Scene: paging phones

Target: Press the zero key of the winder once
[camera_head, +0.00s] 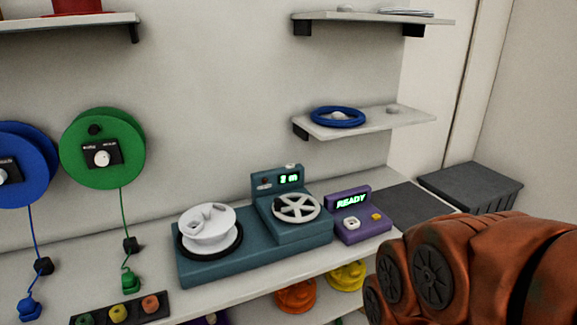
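The winder is a teal machine (205,270) on the bench, with a white spool (208,225) on a black ring at its left. A raised block on its right carries a grey spoked wheel (296,208). Behind the wheel, an upright panel holds a small green display (288,179); its digit before an "m" is too small to read surely. A small pale knob or key (290,167) sits on top of the panel, and a small light part (264,184) is left of the display. I cannot tell which is the zero key. My gripper is not in view; my copper-coloured arm fills the lower right.
A purple box (362,230) right of the winder shows "READY" and has a white and a yellow key. Green (103,150) and blue (22,160) reels hang on the wall at left. A shelf (375,124) holds a blue ring. A dark bin (470,188) stands at right.

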